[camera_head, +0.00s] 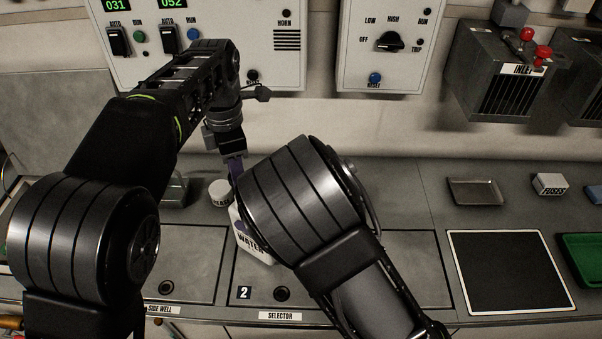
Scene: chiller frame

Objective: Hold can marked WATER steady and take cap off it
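The white can marked WATER (253,246) stands on the counter by the panel labelled 2, partly covered by my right arm. A small dark purple patch shows on its side, and I cannot tell what it is. My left gripper (236,170) points down just above and behind the can; a purple finger shows, but its tip and any contact are hidden. The can's top and its cap are hidden, so I cannot tell whether the cap is on. My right gripper is hidden behind my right arm.
A small round white labelled container (220,192) stands left of the can. A grey tray (475,191), a FUSES box (550,184), a dark square mat (511,271) and a green tray (583,262) lie right. Control boxes (384,42) hang on the wall behind.

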